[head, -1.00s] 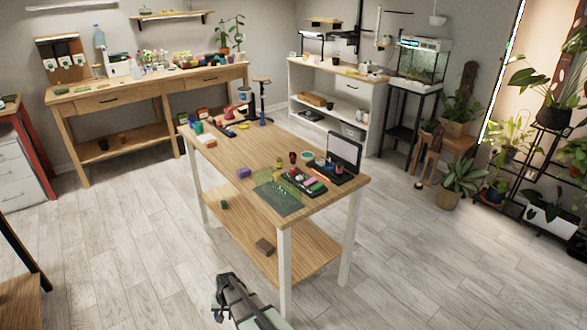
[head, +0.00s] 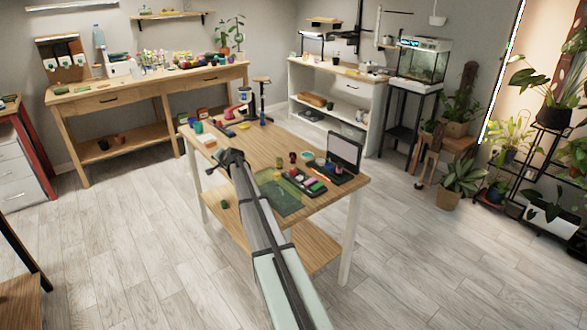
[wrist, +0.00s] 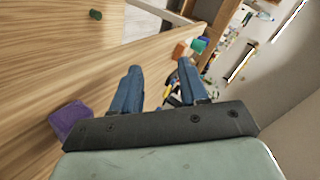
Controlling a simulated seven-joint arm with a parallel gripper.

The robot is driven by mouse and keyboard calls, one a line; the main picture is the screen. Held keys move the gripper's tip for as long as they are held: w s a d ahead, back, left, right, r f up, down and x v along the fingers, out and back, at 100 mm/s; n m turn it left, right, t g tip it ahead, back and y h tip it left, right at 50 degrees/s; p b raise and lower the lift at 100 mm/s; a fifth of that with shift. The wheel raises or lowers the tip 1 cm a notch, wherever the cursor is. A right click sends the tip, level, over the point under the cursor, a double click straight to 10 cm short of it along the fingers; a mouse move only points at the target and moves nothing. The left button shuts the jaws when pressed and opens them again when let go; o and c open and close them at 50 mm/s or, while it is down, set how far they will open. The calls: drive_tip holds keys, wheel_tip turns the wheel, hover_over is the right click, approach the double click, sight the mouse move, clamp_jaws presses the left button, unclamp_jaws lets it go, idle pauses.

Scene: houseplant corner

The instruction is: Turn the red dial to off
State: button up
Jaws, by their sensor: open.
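I cannot make out a red dial for certain in either view. Small red items, including a dark red cup-like one (head: 293,157), stand on the wooden table (head: 262,152), too small to tell apart. My gripper (head: 230,157) is over the table's near left part, with the arm reaching in from the front. In the wrist view its two blue fingers (wrist: 158,66) are apart with nothing between them. A purple block (wrist: 72,122) lies on the wood left of the fingers there; in the head view my arm hides it.
A green mat (head: 284,200), a tray of colored blocks (head: 308,184) and an open dark case (head: 343,152) crowd the table's right end. Cups, including a teal one (head: 198,127), and tools stand at its far left. The table's middle is fairly clear.

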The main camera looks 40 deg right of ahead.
drive_tip(key=s+d+r+m+t+h, duration=0.1)
drive_tip(key=s+d+r+m, duration=0.1)
drive_tip(key=d+r, duration=0.75)
drive_tip(key=s+d+r+m+t+h, duration=0.1)
drive_tip(key=d+r+h, duration=0.1)
drive_tip(key=d+r, duration=0.75)
drive_tip(key=m+g+y, duration=0.3)
drive_tip(key=m+g, duration=0.2)
drive_tip(key=g, duration=0.9)
approach(293, 170)
drive_tip(key=shift+n, duration=0.3)
drive_tip(key=f, duration=0.8)
drive_tip(key=shift+d+f, duration=0.3)
drive_tip(key=shift+d, duration=0.05)
drive_tip(key=c, duration=0.8)
drive_tip(key=shift+o, duration=0.2)
